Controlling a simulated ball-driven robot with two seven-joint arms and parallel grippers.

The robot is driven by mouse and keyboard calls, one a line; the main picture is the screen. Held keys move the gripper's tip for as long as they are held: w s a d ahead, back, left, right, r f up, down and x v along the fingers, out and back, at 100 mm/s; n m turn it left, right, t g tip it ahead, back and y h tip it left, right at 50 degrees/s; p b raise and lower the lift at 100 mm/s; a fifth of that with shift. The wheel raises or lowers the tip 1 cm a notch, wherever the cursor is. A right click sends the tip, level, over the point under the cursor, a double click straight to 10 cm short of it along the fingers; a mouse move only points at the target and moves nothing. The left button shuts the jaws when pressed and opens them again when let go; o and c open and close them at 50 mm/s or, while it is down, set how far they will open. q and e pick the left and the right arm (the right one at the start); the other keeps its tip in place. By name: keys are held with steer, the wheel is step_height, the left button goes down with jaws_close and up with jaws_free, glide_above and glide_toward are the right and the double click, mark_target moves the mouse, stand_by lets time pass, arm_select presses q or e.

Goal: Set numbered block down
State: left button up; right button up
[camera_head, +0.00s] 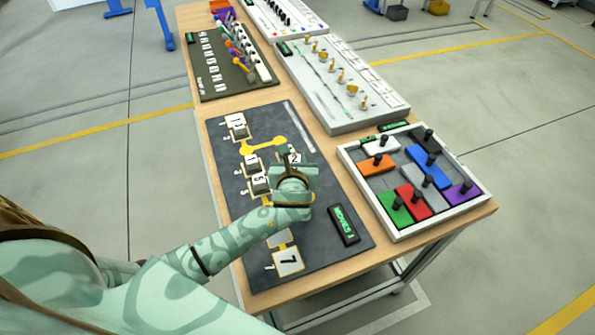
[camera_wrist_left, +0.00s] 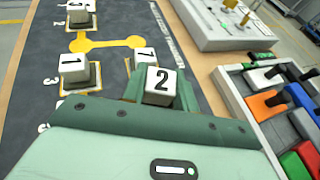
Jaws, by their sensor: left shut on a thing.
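The white block numbered 2 (camera_head: 294,157) is between the fingers of my left gripper (camera_head: 295,166), over the right part of a dark board (camera_head: 228,220). In the left wrist view, the block (camera_wrist_left: 160,84) faces the camera with its 2 upright, and the left gripper (camera_wrist_left: 160,92) is shut on it. The wrist covers its underside, so I cannot tell whether it touches the board. Other numbered blocks stand on the board's left side, including one marked 5 (camera_head: 259,182). My right gripper is not in view.
Yellow pads joined by a yellow path (camera_head: 264,146) mark the board. A display reading MOVES 1 (camera_head: 344,226) sits near its right edge. A white tray (camera_head: 352,160) of coloured knobbed pieces is to the right. Panels with knobs (camera_head: 330,118) lie behind.

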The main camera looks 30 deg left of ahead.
arm_select(q)
steer(key=shift+w+d+f, duration=0.1)
steer(key=shift+w+f, duration=0.3)
steer(key=shift+f, duration=0.1)
step_height(320, 180, down, 3)
steer(key=shift+f+b, duration=0.1)
steer(key=shift+b, duration=0.9)
steer(key=o, duration=1)
steer(key=shift+o, duration=0.2)
